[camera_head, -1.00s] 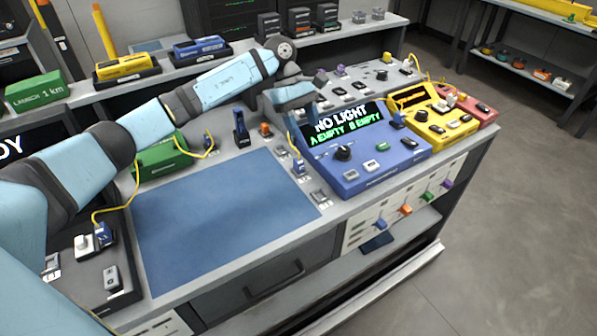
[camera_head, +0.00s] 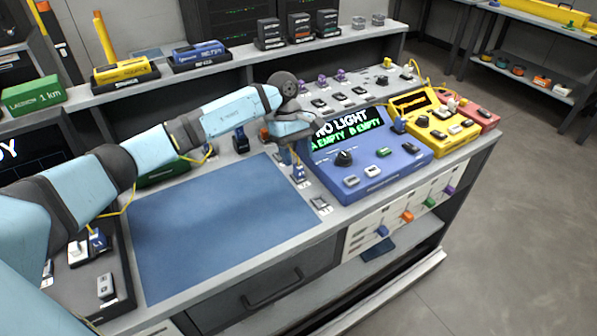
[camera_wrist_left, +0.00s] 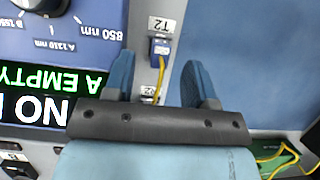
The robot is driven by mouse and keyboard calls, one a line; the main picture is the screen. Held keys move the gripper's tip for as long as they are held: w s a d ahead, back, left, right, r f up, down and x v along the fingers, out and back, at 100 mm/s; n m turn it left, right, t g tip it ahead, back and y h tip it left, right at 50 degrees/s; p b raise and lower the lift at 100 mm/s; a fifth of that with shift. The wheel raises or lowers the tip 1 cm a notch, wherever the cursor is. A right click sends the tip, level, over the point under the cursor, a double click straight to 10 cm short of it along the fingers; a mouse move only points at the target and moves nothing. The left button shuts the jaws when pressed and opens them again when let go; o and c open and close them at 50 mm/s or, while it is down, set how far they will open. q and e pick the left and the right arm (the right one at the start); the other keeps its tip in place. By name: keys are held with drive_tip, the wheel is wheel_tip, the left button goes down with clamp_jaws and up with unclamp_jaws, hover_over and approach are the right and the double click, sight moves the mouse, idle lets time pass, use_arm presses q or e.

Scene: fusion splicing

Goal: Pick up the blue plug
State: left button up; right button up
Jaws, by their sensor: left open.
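A small blue plug (camera_head: 298,172) with a yellow cable sits by the right edge of the blue mat. In the left wrist view the blue plug (camera_wrist_left: 160,47) stands in a holder labelled T2. My left gripper (camera_head: 293,156) hangs just above and behind it in the head view, pointing down and partly covering the cable. In the left wrist view my left gripper (camera_wrist_left: 160,72) is open and empty, with the plug just ahead of the gap between its fingers, apart from them. My right gripper is not in view.
A blue tester (camera_head: 370,160) reading "NO LIGHT" stands close on the right, beside a yellow one (camera_head: 440,130). Another blue plug (camera_head: 97,240) sits on the dark device at the left. The blue mat (camera_head: 215,225) is bare. An empty-looking holder (camera_head: 320,204) is at the mat's corner.

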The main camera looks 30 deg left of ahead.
sight(298, 165)
use_arm(q)
drive_tip(key=x, duration=0.3)
drive_tip(key=shift+a+f, duration=0.1)
drive_tip(key=shift+f, duration=0.25)
clamp_jaws()
drive_tip(key=shift+r, duration=0.1)
wheel_tip(298, 165, up, 20)
drive_tip(key=p, duration=0.1)
idle(0.3)
drive_tip(key=c, duration=0.8)
unclamp_jaws()
clamp_jaws()
